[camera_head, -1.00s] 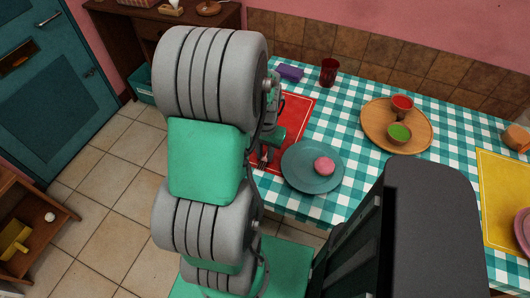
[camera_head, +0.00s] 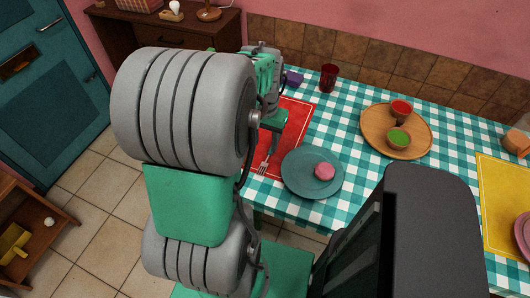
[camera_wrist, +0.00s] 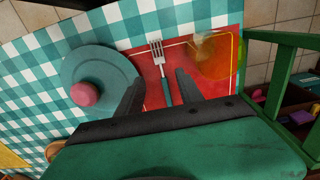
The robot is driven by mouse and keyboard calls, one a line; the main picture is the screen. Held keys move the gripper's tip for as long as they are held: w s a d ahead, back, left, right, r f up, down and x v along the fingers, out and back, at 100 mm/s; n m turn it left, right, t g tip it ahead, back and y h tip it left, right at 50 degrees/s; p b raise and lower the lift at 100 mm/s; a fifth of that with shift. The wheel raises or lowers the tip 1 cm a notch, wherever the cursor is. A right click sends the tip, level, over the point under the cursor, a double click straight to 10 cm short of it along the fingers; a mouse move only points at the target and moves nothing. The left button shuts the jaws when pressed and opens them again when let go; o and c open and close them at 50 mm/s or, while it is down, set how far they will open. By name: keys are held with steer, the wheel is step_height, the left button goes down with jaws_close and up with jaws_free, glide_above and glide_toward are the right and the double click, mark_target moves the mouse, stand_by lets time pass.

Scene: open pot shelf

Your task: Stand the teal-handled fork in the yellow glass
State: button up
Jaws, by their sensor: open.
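The fork (camera_wrist: 158,56) lies flat on the red placemat, silver tines toward the plate side's far edge in the wrist view, with its teal handle running toward my gripper. Its tines also show in the head view (camera_head: 264,167). My gripper (camera_wrist: 158,88) is open and empty; its two dark fingers are to either side of the handle in the picture. The height gap cannot be told. The yellow glass (camera_wrist: 214,55), see-through, stands on the placemat right of the fork in the wrist view. In the head view my arm hides the glass.
A teal plate (camera_head: 302,184) with a pink item (camera_head: 324,171) lies beside the fork. The red placemat (camera_head: 296,108) borders the table's edge. A dark red glass (camera_head: 328,78), purple block (camera_head: 293,79) and wooden tray (camera_head: 424,140) stand farther off. A green chair (camera_wrist: 270,75) is near.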

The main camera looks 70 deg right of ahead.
steer(key=w+a+r+n, duration=0.2)
steer(key=w+a+n, duration=0.15)
steer(key=w, duration=0.25)
steer(key=w+a+r+n+h, duration=0.1)
steer(key=w+a+r+n, duration=0.1)
steer(key=w+a, duration=0.3)
steer(key=w+a+r+n, duration=0.2)
steer(key=w+a, duration=0.1)
steer(key=w, duration=0.4)
steer(key=w+a+n+t, duration=0.1)
steer(key=a+n, duration=0.3)
steer(key=a, duration=0.4)
steer(key=w+a+n+t, duration=0.1)
steer(key=w+a+n, duration=0.2)
steer(key=a, duration=0.6)
steer(key=w+a+r+n+t+y, duration=0.1)
steer(key=a+n, duration=0.3)
steer(key=a, duration=0.4)
steer(key=shift+w+a+n, duration=0.25)
steer(key=shift+w+n, duration=0.1)
steer(key=shift+w, duration=0.55)
